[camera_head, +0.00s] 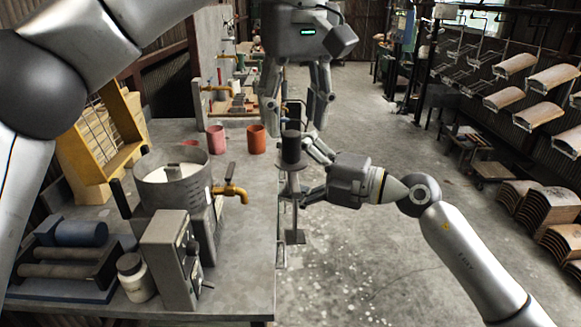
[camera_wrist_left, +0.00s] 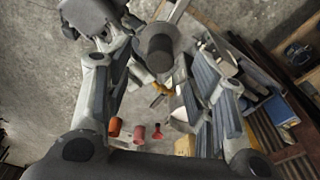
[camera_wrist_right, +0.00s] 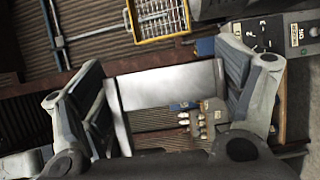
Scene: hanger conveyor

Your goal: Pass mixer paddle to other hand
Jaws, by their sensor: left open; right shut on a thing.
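The mixer paddle stands upright beside the table's right edge in the head view, with a dark handle (camera_head: 291,147), a round collar and a thin shaft (camera_head: 294,213) ending in a small flat foot. My right gripper (camera_head: 305,188) is shut on the paddle at the shaft, below the collar. My left gripper (camera_head: 298,108) points down, open and empty, around and just above the handle's top. In the left wrist view the handle's end (camera_wrist_left: 160,50) shows between the spread fingers.
The grey table (camera_head: 245,270) carries a metal pot (camera_head: 172,187) with a brass tap, a grey switch box (camera_head: 168,262), a jar (camera_head: 134,277) and rollers. A red cup (camera_head: 216,139) and an orange cup (camera_head: 256,139) stand farther back. Right of the table is open floor, then racks.

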